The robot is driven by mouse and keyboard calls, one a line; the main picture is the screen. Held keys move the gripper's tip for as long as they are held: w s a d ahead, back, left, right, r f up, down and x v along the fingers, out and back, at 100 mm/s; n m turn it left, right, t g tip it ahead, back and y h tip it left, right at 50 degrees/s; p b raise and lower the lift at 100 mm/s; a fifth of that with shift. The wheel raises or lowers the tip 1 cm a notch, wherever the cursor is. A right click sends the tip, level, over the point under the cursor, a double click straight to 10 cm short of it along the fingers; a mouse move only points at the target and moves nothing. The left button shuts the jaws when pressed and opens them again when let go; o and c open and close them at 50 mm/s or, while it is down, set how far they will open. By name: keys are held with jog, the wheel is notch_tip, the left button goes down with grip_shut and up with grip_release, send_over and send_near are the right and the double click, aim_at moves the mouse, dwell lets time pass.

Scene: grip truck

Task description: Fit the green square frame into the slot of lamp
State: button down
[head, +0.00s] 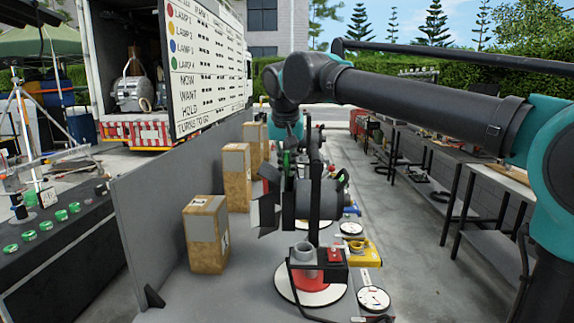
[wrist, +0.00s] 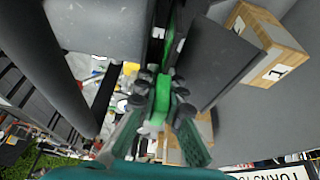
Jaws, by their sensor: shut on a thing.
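The nearest lamp (head: 320,200) stands on a post in the head view, its black barn doors (head: 265,200) facing left. In the wrist view its grey housing (wrist: 95,25) fills the upper left and a dark door panel (wrist: 213,62) is at right. The green square frame (wrist: 162,92) shows edge-on between my fingers; a green strip of it also shows in the head view (head: 286,160). My gripper (wrist: 160,98) is shut on it, beside the lamp's front. The frame's far end reaches into the gap between housing and door; I cannot tell whether it sits in the slot.
A yellow tool-like object (head: 362,252) and round white dials (head: 373,298) are near the lamp's base. A walkway lies to the right, with workbenches beyond.

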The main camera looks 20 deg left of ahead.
jog(key=shift+f, duration=0.9)
jog(key=c, duration=1.6)
grip_release()
jog(key=v, duration=1.2)
jog(key=shift+s+f, duration=0.1)
